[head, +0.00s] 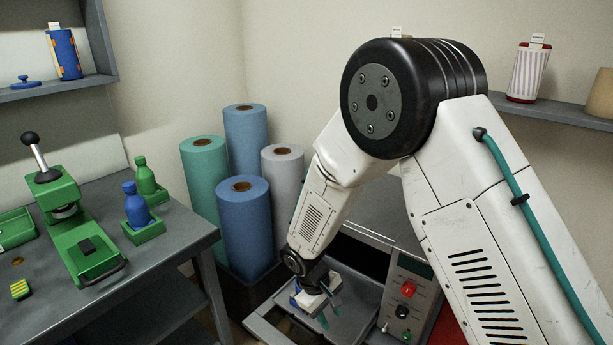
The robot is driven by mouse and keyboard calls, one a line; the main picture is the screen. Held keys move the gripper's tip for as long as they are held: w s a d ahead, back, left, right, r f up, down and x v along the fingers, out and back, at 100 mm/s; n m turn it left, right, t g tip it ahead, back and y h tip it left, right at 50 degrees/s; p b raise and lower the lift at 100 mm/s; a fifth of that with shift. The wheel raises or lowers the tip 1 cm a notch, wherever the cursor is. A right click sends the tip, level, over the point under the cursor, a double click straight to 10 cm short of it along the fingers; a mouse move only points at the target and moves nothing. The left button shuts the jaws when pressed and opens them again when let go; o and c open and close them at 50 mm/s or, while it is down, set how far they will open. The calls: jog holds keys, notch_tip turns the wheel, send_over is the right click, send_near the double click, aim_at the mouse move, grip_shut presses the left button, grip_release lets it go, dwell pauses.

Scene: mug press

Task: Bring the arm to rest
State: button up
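My white arm comes in from the right and bends down at a large black joint. My gripper (330,303) is small in the picture, low over a grey tray (361,305) of the machine. Its two teal fingers show apart, with grey tray visible between them and nothing clearly held. The gripper's height above the tray is hard to tell. The machine's control panel (410,283), with a red and a green button, stands just right of the gripper. My arm hides part of the machine.
A grey table (180,255) at left holds a green press (75,225), a green bottle (145,176) and a blue bottle (136,207). Several upright rolls (243,222) stand between table and machine. Wall shelves (55,90) hold containers.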

jog(key=s+d+r+m+y, duration=0.1)
jog(key=s+d+r+m, duration=0.2)
jog(key=s+d+r, duration=0.4)
jog(key=s+d+r+m+t+y, duration=0.1)
jog(key=s+d+r+m, duration=0.2)
jog(key=s+d+r, duration=0.4)
jog(key=s+d+r+m+t+y, duration=0.1)
jog(key=s+d+r, duration=0.6)
jog(key=r, duration=1.3)
jog(key=s+m, duration=0.1)
jog(key=s, duration=0.2)
jog(key=shift+s+r+m+y, duration=0.25)
jog(key=shift+r+m+y, duration=0.05)
jog(key=shift+r+m, duration=0.1)
